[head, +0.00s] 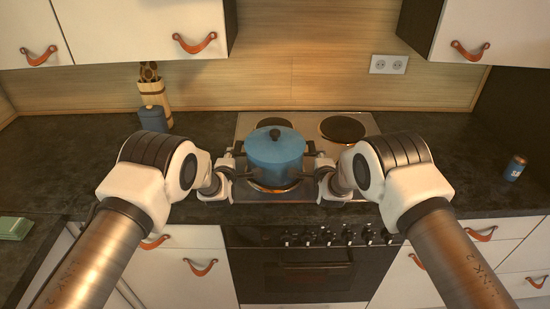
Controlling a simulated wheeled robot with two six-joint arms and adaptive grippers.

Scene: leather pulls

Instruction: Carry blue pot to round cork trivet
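The blue pot (275,158) has its lid on and stands upright at the front of the cooktop, over a front burner (272,187). I cannot tell whether its base touches the burner. My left gripper (237,170) is at the pot's left side handle, and my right gripper (313,170) is at its right side handle. The fingers are small and dark against the handles, so their closing is unclear. I see no round cork trivet in this view.
The metal cooktop (365,126) has a bare burner (342,129) at back right. A blue canister (152,119) and a wooden utensil block (155,95) stand at back left. A blue can (515,168) stands far right, a green item (15,228) lies far left. Dark counter on both sides is mostly clear.

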